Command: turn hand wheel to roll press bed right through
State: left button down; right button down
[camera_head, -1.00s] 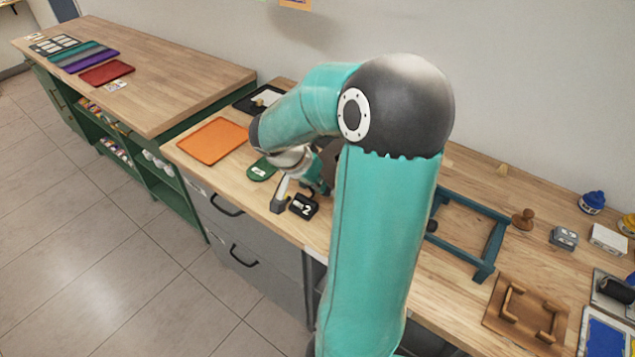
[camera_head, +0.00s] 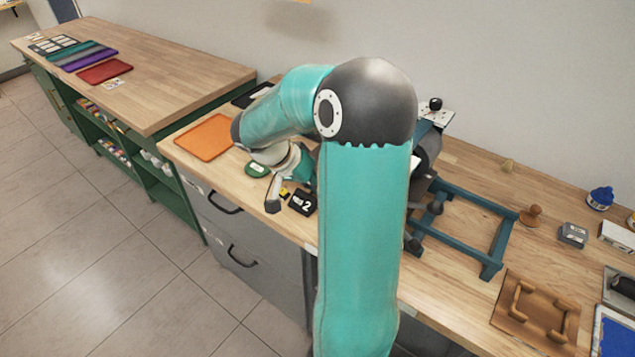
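The press stands on the bench, partly behind my teal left arm. Its dark roller end (camera_head: 428,150) and teal bed frame (camera_head: 491,238) show to the right of the arm. Dark knobs (camera_head: 435,207) show beside the arm at the frame's near end; I cannot tell whether they belong to the hand wheel. The rest of the wheel is hidden. My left gripper (camera_head: 281,186) is low over the bench, left of the arm and near a black block marked 2 (camera_head: 303,201). One finger shows; whether it is open is unclear. My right gripper is out of view.
An orange tray (camera_head: 205,137) and a green disc (camera_head: 257,170) lie left of the gripper. A brown wooden jig (camera_head: 535,312), a wooden knob (camera_head: 530,216) and a blue pot (camera_head: 600,198) are at the right. A second bench (camera_head: 150,90) stands at the far left.

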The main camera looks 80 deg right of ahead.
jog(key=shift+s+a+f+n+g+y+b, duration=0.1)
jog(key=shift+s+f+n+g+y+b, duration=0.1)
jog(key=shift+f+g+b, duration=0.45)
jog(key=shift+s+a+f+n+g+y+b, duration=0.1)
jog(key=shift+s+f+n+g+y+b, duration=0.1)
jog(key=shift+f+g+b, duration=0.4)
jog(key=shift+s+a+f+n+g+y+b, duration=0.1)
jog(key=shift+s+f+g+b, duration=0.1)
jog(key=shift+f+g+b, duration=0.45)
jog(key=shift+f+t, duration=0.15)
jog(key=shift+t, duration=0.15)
